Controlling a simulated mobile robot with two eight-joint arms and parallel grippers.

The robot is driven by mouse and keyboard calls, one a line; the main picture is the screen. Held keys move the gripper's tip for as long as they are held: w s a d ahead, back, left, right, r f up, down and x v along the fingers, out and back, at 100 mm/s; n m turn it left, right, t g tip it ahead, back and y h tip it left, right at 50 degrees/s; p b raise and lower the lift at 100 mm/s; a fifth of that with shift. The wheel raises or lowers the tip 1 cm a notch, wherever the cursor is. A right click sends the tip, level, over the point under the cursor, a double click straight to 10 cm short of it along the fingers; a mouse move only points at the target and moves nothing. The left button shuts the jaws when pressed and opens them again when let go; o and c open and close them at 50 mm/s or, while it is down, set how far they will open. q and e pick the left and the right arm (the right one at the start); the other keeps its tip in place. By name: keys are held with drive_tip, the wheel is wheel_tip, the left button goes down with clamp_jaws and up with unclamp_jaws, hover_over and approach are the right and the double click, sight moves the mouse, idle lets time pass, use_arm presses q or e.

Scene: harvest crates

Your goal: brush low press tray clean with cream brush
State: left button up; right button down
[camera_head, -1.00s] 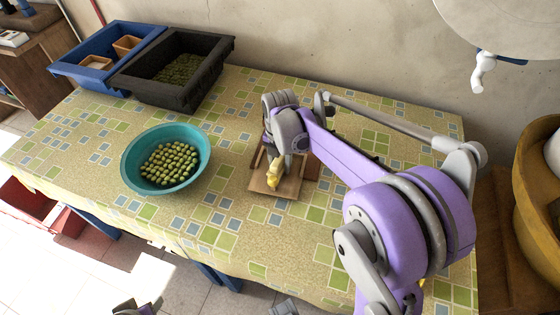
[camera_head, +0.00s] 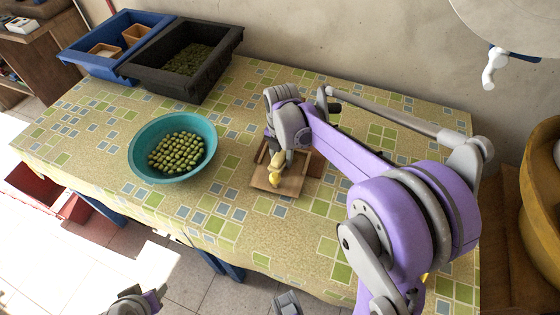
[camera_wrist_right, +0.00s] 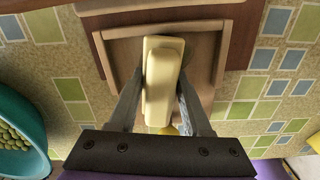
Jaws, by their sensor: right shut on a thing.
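The low press tray (camera_head: 291,186) is a shallow light-wood tray on the patterned tablecloth. In the right wrist view its raised rim (camera_wrist_right: 118,42) runs round a pale floor. My right gripper (camera_head: 277,158) is over the tray, shut on the cream brush (camera_head: 279,161). In the right wrist view the brush (camera_wrist_right: 162,80) is a blocky cream piece between the two fingers. The brush is down at the tray; whether its lower end touches the floor is hidden. A small yellow part (camera_head: 275,180) shows at its lower end. Part of my left gripper (camera_head: 138,302) shows at the bottom edge, its jaws unclear.
A teal bowl (camera_head: 140,166) of green fruit stands left of the tray. A black crate (camera_head: 140,78) and a blue crate (camera_head: 90,66) stand at the back left. A dark brown board (camera_wrist_right: 243,40) lies behind the tray. The cloth in front is clear.

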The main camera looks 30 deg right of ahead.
sight(279, 158)
drive_tip(key=shift+w+d+f, duration=0.15)
drive_tip(key=shift+w+d, duration=0.5)
drive_tip(key=shift+d, duration=0.05)
drive_tip(key=shift+s+a, duration=1.45)
drive_tip(key=shift+a, duration=0.05)
drive_tip(key=shift+w+r+p, duration=0.15)
drive_tip(key=shift+r+p, duration=2.05)
drive_tip(key=shift+r, duration=0.9)
drive_tip(key=shift+r, duration=0.15)
drive_tip(key=shift+r+p, duration=0.95)
drive_tip(key=shift+r, duration=0.45)
drive_tip(key=shift+f, duration=0.1)
